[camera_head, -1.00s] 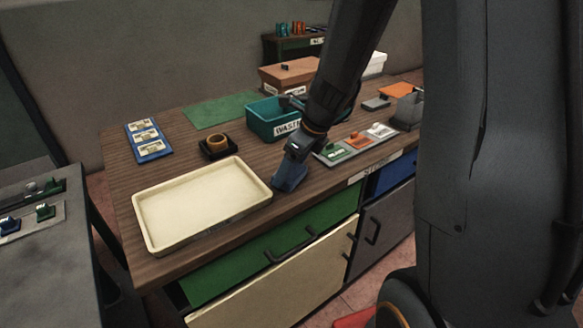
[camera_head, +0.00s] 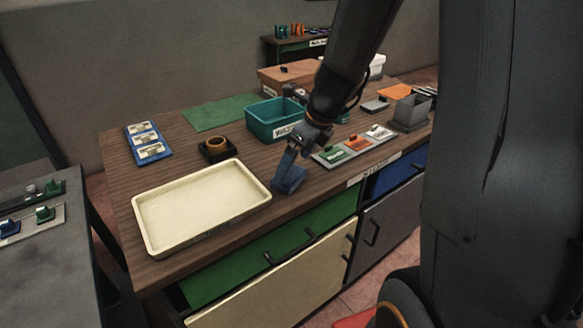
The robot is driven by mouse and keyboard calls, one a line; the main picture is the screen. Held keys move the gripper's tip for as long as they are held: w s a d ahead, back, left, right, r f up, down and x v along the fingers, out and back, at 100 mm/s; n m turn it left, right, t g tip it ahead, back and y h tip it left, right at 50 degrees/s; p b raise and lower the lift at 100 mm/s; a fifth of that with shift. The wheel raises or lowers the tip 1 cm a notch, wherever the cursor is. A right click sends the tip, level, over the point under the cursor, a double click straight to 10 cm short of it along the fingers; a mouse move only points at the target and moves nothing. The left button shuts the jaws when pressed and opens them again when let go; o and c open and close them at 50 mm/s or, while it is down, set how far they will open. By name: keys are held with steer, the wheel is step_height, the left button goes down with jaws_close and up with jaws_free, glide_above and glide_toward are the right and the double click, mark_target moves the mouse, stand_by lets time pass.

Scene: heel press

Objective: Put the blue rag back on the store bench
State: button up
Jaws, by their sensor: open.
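The blue rag (camera_head: 291,181) is at the front edge of the wooden store bench (camera_head: 215,278), just right of the cream tray. It appears to rest on the bench top. My gripper (camera_head: 292,160) is directly above the rag, pointing down, with its jaws open. The fingertips are close to the rag or touching it; I cannot tell which. The gripper partly hides the rag's upper side. The bench's front edge carries a white label (camera_head: 374,171).
Near the gripper are a cream tray (camera_head: 142,215), a teal waste bin (camera_head: 262,128), and a board of coloured cards (camera_head: 327,160). A blue card board (camera_head: 150,148) and a green mat (camera_head: 218,111) are farther back. A grey bench (camera_head: 40,255) stands at left.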

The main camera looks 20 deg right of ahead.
steer(key=v, duration=0.8)
steer(key=s+a+f+n+g+h, duration=0.1)
steer(key=s+f+n, duration=0.3)
steer(key=n, duration=1)
steer(key=s+a+f+n+g+h, duration=0.1)
steer(key=s+a+f+n+h, duration=0.1)
steer(key=s+n, duration=0.7)
steer(key=f+n, duration=0.1)
steer(key=n, duration=0.4)
steer(key=shift+s+a+f, duration=0.15)
steer(key=shift+s+f, duration=0.1)
steer(key=shift+f, duration=0.15)
